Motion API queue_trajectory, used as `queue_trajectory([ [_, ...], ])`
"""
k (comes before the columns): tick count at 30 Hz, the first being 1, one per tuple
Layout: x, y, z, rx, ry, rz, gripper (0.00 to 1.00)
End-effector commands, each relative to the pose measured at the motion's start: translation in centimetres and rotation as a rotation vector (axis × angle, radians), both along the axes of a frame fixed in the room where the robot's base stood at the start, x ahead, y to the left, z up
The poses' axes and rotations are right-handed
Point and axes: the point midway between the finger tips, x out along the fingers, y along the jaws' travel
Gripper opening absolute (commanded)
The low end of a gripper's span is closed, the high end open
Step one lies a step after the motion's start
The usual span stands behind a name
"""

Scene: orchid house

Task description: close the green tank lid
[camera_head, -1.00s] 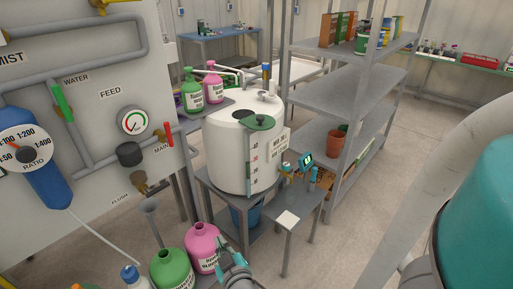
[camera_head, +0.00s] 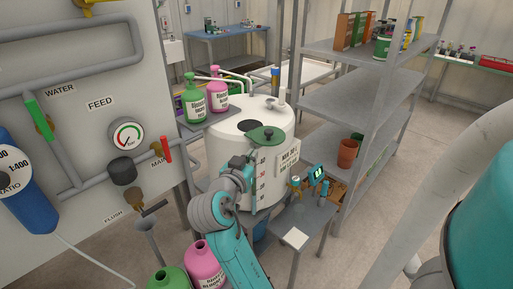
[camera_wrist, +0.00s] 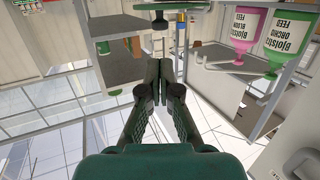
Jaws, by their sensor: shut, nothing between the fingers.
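The white tank (camera_head: 232,160) stands on a grey stand, with a dark round opening (camera_head: 250,126) in its top. The green lid (camera_head: 266,133), a disc with a small knob, is at the front of the tank top, beside the opening and not over it. My gripper (camera_head: 249,160) is in front of the tank, just below and left of the lid in the head view. The picture does not settle whether it touches the tank. In the wrist view my gripper's fingers (camera_wrist: 163,75) are closed together with nothing between them.
A green bottle (camera_head: 193,103) and a pink bottle (camera_head: 218,92) stand left behind the tank. Pipes and a valve panel (camera_head: 100,80) are at left. A small side table (camera_head: 312,217) is right of the tank, and grey shelving (camera_head: 345,100) stands beyond it.

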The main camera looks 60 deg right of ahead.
Motion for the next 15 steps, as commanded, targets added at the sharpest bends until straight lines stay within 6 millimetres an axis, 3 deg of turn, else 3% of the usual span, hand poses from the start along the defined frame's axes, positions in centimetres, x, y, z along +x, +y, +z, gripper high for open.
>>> queue_trajectory([
  [15,1.6,-9.0,-1.3,0.0,0.001,-0.002,0.0],
])
